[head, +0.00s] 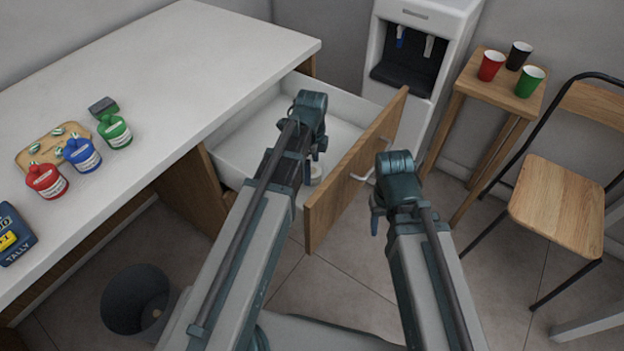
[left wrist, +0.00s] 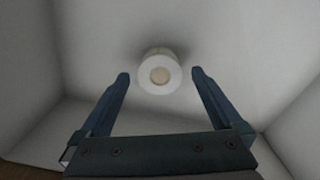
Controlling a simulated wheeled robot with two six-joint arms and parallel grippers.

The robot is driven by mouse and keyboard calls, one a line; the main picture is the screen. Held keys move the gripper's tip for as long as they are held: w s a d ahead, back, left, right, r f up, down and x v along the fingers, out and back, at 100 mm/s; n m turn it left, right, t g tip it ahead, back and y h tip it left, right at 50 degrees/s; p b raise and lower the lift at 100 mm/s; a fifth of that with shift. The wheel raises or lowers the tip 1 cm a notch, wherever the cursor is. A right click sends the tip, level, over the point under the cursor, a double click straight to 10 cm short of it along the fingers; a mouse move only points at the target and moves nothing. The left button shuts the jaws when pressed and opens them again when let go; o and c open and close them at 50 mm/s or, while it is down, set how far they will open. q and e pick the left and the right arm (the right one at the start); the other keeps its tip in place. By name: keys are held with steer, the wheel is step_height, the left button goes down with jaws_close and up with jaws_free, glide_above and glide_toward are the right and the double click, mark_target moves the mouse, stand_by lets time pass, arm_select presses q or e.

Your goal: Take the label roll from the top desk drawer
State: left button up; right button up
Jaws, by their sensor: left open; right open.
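The top desk drawer (head: 342,131) is pulled open, with white inner walls and a wooden front. The label roll (left wrist: 159,72) is a small white roll with a tan core, lying on the white drawer floor. In the head view only part of the label roll (head: 316,170) shows, beside my left gripper. My left gripper (head: 312,154) is over the drawer, pointing down. In the left wrist view its open fingers (left wrist: 160,80) are on either side of the roll, with gaps between. My right gripper (head: 376,213) is open and empty, outside the drawer front.
The white desk top (head: 190,70) carries red (head: 47,181), blue (head: 82,154) and green (head: 115,131) bottles. A bin (head: 135,300) stands on the floor. A water dispenser (head: 412,60), a small table with cups (head: 500,85) and a chair (head: 560,205) stand beyond the drawer.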

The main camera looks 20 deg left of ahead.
mark_target(312, 170)
arm_select(q)
step_height(312, 170, down, 3)
steer(key=shift+r+b, duration=0.15)
steer(key=shift+b, duration=0.7)
arm_select(e)
step_height(312, 170, down, 2)
steer(key=shift+f, duration=0.25)
arm_select(q)
steer(key=shift+r, duration=0.1)
steer(key=c, duration=1.4)
steer(key=shift+r, duration=0.1)
arm_select(e)
steer(key=shift+r, duration=0.1)
arm_select(q)
step_height(312, 170, up, 10)
steer(key=p, duration=1)
arm_select(e)
step_height(312, 170, up, 10)
